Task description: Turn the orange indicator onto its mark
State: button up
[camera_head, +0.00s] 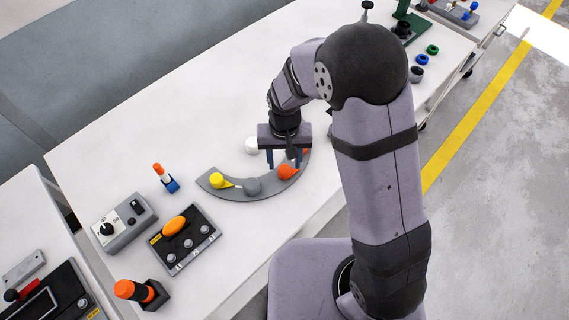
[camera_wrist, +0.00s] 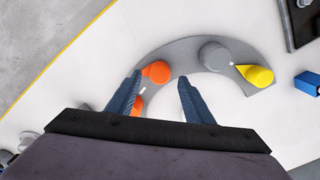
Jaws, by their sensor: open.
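The orange indicator (camera_head: 287,172) is a rounded, pointed knob on the grey curved plate (camera_head: 212,177). In the wrist view the indicator (camera_wrist: 157,72) shows between my fingertips, closer to the left one. My gripper (camera_head: 284,164) points down over it with its fingers apart; in the wrist view the gripper (camera_wrist: 160,76) is open and empty. A second orange patch (camera_wrist: 137,105) shows beside the left finger, partly hidden by it. A short white line (camera_wrist: 143,90) lies between the two orange parts. I cannot tell whether a finger touches the indicator.
A grey knob (camera_head: 252,186) and a yellow indicator (camera_head: 220,182) sit farther left on the plate. A white knob (camera_head: 251,144) stands behind it. An orange-and-blue piece (camera_head: 166,177) and control boxes (camera_head: 124,222) stand to the left. The table behind the plate is mostly clear.

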aim_at(285, 169)
jog(key=shift+f, duration=1.55)
jog(key=shift+c, duration=0.2)
jog(key=c, duration=1)
jog(key=shift+n, duration=0.4)
jog(key=n, duration=0.3)
jog(key=shift+p, duration=0.4)
jog(key=n, duration=0.4)
jog(key=shift+n, duration=0.4)
